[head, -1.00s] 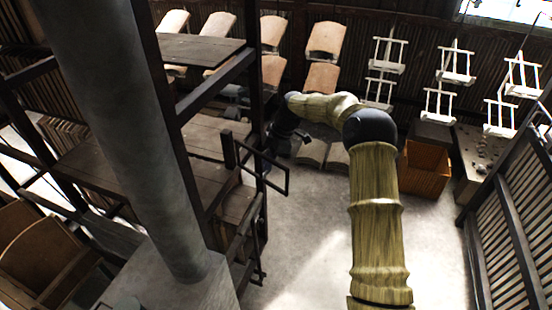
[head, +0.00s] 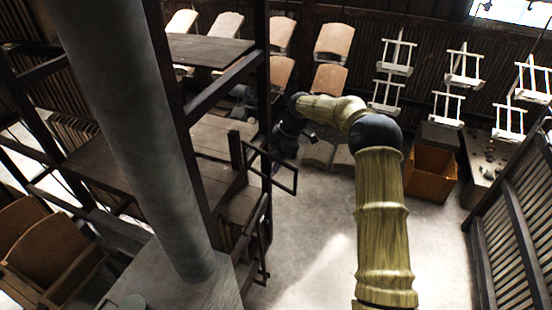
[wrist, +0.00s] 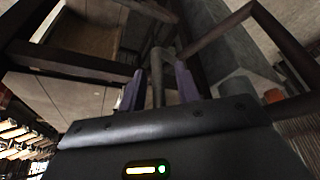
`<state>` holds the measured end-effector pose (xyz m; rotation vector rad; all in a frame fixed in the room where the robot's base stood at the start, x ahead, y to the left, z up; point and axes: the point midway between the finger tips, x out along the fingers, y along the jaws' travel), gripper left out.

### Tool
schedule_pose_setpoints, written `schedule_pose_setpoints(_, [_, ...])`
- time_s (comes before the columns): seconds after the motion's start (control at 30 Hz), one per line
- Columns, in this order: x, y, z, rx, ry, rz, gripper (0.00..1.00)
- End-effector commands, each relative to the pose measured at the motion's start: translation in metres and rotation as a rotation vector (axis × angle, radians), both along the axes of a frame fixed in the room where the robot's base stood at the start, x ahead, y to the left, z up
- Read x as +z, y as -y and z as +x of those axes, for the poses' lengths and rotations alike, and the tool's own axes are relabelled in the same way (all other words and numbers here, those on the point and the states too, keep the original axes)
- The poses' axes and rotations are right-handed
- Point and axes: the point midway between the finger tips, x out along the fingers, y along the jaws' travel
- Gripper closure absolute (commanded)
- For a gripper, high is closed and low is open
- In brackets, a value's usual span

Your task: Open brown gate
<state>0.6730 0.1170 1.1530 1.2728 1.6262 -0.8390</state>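The brown gate, a small dark open frame (head: 284,181), stands beside a dark post at the edge of the wooden platform in the head view. In the wrist view a dark brown frame bar (wrist: 222,30), seemingly the gate's, runs up and right of the fingers. My gripper (wrist: 160,88) has two purple fingers standing apart. A grey-brown upright bar (wrist: 157,72) shows between them, with gaps on both sides; I cannot tell how near it is. In the head view my gripper is a dark shape close by the gate, its fingers unclear.
Dark posts and wooden platforms (head: 212,50) stand left of the gate. Bare concrete floor (head: 320,240) lies right of it. An orange-brown crate (head: 432,175) stands at the back right, near a slatted dark fence (head: 505,235). Several chair parts hang along the back wall.

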Motion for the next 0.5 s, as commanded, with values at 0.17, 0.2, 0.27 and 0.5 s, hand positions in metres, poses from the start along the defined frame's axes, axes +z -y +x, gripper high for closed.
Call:
schedule_pose_setpoints(0.17, [0.006,0.004,0.001,-0.001,0.003,0.0,0.67])
schedule_pose_setpoints(0.2, [0.01,0.005,0.002,-0.001,0.003,0.0,0.67])
schedule_pose_setpoints(0.27, [0.017,0.008,0.003,-0.002,0.005,0.0,0.67])
schedule_pose_setpoints(0.5, [0.059,0.025,0.007,-0.001,0.005,0.0,0.67])
